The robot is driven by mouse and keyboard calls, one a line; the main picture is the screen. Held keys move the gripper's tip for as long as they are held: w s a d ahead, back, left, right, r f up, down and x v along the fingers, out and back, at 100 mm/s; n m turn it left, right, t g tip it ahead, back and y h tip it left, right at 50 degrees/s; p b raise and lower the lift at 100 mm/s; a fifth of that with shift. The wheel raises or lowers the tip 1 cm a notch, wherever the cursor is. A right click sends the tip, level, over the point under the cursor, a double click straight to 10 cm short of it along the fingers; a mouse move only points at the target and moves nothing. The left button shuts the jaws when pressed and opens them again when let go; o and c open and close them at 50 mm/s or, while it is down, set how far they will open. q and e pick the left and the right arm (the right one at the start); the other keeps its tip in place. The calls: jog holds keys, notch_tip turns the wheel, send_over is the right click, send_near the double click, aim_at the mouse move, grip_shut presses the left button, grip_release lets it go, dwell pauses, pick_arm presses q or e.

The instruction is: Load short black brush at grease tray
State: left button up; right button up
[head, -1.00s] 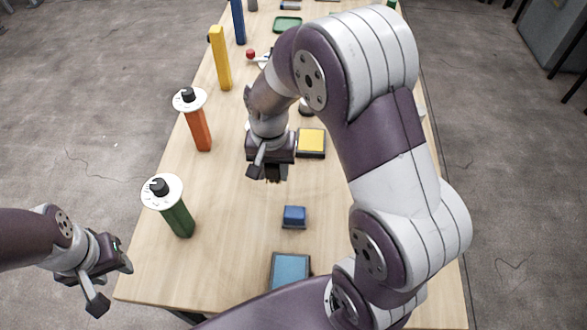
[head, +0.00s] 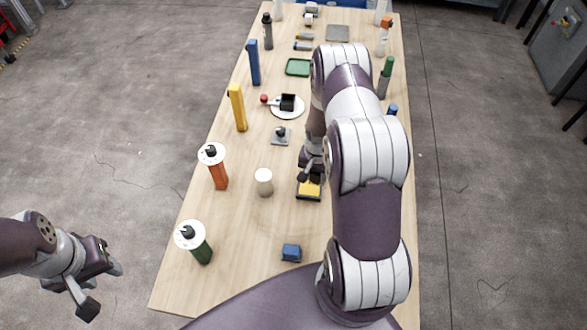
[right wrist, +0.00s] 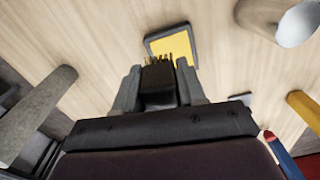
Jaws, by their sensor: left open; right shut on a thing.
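My right gripper (head: 306,174) is shut on a short black brush (right wrist: 158,85), whose bristles point out past the fingertips. The brush is largely hidden by the gripper in the head view. A dark square tray with a yellow fill (head: 309,188), seemingly the grease tray, lies under the gripper. In the right wrist view the yellow tray (right wrist: 172,45) is just beyond the bristles, which overlap it in the picture. I cannot tell whether they touch. My left gripper (head: 103,285) is open and empty, off the table's left side.
A pale cylinder (head: 264,182) stands left of the yellow tray. A blue block (head: 291,252) lies nearer me. Orange (head: 218,175) and green (head: 201,248) posts with white discs line the left edge. A plate (head: 288,107) and green tray (head: 299,67) lie farther back.

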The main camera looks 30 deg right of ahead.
jog(key=w+n, duration=0.1)
jog(key=w, duration=0.2)
jog(key=b, duration=0.4)
send_over(310, 186)
jog(key=shift+n, duration=0.3)
notch_tip(310, 186, down, 5)
jog(key=shift+f, duration=0.15)
jog(key=shift+w+f, duration=0.1)
jog(key=shift+f, duration=0.35)
jog(key=shift+f+b, duration=0.55)
jog(key=shift+b, duration=0.2)
dwell(0.3)
dwell(0.5)
notch_tip(310, 186, up, 7)
jog(key=p, duration=0.5)
